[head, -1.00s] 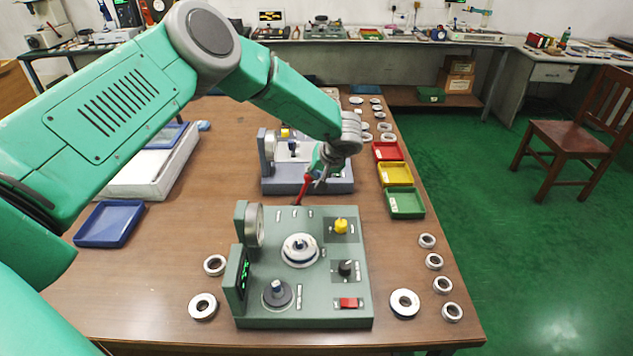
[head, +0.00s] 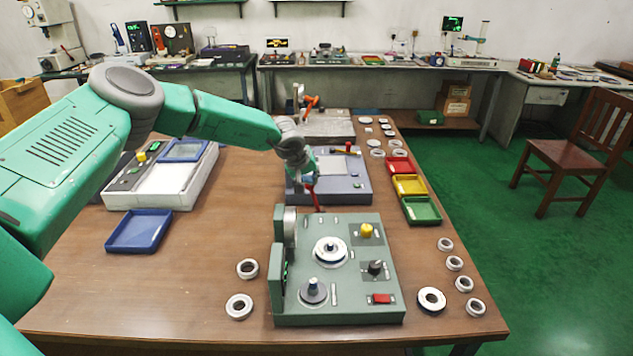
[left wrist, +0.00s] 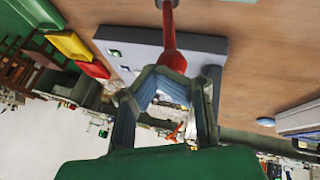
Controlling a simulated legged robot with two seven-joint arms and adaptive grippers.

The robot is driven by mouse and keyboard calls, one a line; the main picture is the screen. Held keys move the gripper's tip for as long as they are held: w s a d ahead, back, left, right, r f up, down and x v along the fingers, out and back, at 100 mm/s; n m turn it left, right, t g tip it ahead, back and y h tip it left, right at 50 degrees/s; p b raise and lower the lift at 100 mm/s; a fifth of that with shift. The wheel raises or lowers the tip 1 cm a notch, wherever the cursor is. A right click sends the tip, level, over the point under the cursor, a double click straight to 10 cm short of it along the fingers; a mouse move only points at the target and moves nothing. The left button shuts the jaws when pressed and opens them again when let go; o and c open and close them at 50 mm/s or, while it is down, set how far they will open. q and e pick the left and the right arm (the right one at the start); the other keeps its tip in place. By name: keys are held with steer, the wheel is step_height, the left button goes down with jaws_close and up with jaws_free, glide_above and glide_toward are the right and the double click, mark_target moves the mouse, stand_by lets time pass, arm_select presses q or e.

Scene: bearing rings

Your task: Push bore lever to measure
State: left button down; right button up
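A red lever (head: 317,200) stands between the green-grey gauge (head: 390,308) in front and the blue-grey gauge (head: 345,192) behind it. I cannot tell which of them its foot is fixed to. My left gripper (head: 308,181) is at the lever's upper end. In the left wrist view, the lever's round red knob (left wrist: 172,61) sits at the fingertips (left wrist: 168,75), which close in on it. The green-grey gauge carries a ring on its central seat (head: 330,250) and a display panel on its left, turned mostly edge-on. My right gripper is not in view.
Loose rings lie left (head: 239,306) and right (head: 431,299) of the front gauge. Red, yellow and green trays (head: 422,211) line the right edge. A blue tray (head: 139,231) and a white-sided unit (head: 165,190) are at left, under my arm. Bare table lies between.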

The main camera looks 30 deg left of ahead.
arm_select(q)
steer(key=shift+s+a+f, duration=0.25)
steer(key=shift+s+a, duration=0.05)
steer(key=shift+a, duration=0.15)
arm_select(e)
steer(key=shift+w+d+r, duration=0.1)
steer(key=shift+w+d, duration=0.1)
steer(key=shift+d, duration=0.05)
arm_select(q)
steer(key=shift+a, duration=0.25)
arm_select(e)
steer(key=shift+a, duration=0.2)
arm_select(q)
steer(key=shift+d, duration=0.1)
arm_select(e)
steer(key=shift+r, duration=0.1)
arm_select(q)
steer(key=s+d+r+p, duration=0.1)
steer(key=s+r, duration=0.3)
steer(key=r, duration=0.7)
steer(key=shift+s+d+p, duration=0.3)
steer(key=shift+d+p, duration=0.1)
steer(key=shift+d, duration=0.35)
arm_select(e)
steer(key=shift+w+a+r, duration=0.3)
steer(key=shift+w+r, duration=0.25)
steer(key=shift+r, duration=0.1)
